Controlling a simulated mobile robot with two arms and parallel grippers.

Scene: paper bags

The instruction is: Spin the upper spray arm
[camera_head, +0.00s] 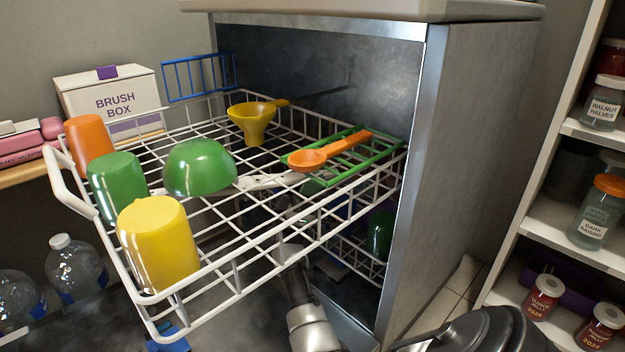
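The upper rack (222,276) of white wire is pulled out of the dishwasher. A pale grey bar, apparently the upper spray arm (266,182), shows through the wires beneath the rack's middle, partly hidden by the green bowl (200,167). One of my arms, apparently the right, rises from the bottom centre to under the rack. Its gripper end (290,245) is behind the wires, below the spray arm; its fingers cannot be made out, and neither can contact. My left gripper cannot be identified in view.
The rack holds an orange cup (90,138), green cup (117,184), yellow cup (158,245), yellow funnel (252,121) and orange spoon (330,151). A lower rack (352,256) is inside the dishwasher. Shelves with jars (593,212) stand at right. A dark rounded object (490,330) is at bottom right.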

